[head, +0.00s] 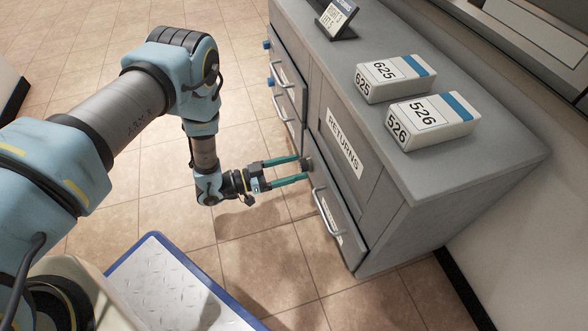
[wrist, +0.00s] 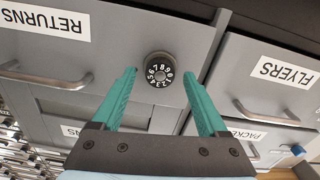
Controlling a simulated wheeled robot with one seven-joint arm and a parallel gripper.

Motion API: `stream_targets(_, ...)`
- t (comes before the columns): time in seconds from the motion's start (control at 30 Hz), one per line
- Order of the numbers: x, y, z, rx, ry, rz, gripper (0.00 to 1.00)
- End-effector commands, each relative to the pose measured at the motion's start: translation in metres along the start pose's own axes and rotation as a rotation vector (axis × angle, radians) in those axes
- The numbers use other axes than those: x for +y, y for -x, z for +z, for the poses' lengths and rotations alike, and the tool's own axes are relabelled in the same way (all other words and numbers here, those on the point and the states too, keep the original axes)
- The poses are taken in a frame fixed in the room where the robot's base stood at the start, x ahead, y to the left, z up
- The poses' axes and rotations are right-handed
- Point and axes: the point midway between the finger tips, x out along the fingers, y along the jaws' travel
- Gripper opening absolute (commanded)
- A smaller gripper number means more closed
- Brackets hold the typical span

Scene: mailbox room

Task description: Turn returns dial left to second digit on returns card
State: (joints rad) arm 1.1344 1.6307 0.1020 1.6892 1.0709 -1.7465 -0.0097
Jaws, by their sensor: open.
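The returns dial (wrist: 160,70) is a round black knob with white digits on the grey cabinet front. It also shows in the head view (head: 307,164), partly behind a fingertip. My gripper (wrist: 159,73) is open, its teal fingers on either side of the dial. In the head view my gripper (head: 303,168) reaches the cabinet front at the dial. I cannot tell whether either finger touches it. The returns card (head: 337,18) stands in a dark holder on the cabinet top. Its small text seems to read "RIGHT 3" and "LEFT 5". The dial's index mark is unclear.
The RETURNS door (head: 344,142) is beside the dial, with a handled drawer (head: 333,215) below. Other handled drawers (head: 287,80) are to the left. Two boxes, 625 (head: 395,78) and 526 (head: 430,121), sit on the cabinet top. The tiled floor is clear around my arm.

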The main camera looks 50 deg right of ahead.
Motion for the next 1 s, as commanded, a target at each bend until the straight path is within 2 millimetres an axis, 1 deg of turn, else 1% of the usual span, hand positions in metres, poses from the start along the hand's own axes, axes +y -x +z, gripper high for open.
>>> stream_targets(0.1,-0.0002,-0.0047,-0.0002,0.000,-0.001,0.000,0.77)
stream_targets(0.33,-0.0002,-0.0051,-0.0007,0.000,-0.001,0.000,0.77)
stream_targets(0.37,-0.0002,-0.0051,-0.0007,0.000,-0.001,0.000,0.75)
stream_targets(1.0,-0.0002,-0.0047,-0.0004,0.000,-0.001,0.000,0.03)
